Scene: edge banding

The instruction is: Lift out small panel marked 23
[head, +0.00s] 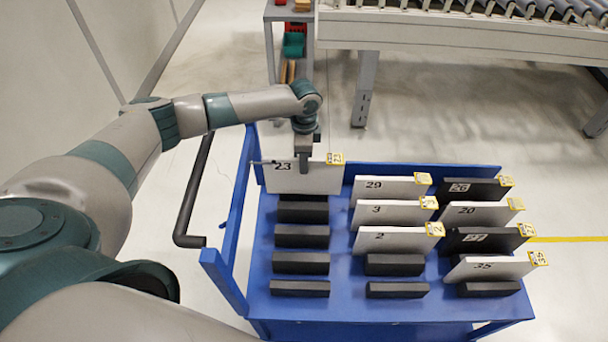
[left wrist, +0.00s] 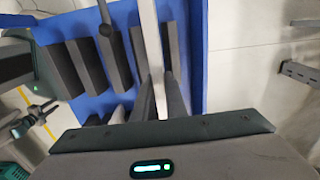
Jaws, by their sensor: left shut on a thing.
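The small panel marked 23 (head: 290,182) is a white board with a yellow tag at its top right corner, at the back left of the blue cart in the head view. It stands roughly upright, its lower edge just behind a dark block. I cannot tell whether that edge is clear of the cart. My left gripper (head: 304,165) reaches down from above and is shut on the panel's top edge. In the left wrist view the panel is a pale edge-on strip (left wrist: 151,45) running between the fingers (left wrist: 160,97). My right gripper is not in view.
The blue cart (head: 345,311) holds rows of dark slotted blocks (head: 302,236). White and dark panels, such as 29 (head: 390,188) and 26 (head: 470,190), stand to the right. A dark handle (head: 186,205) is at the cart's left. A roller conveyor (head: 450,28) stands behind, with clear floor between.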

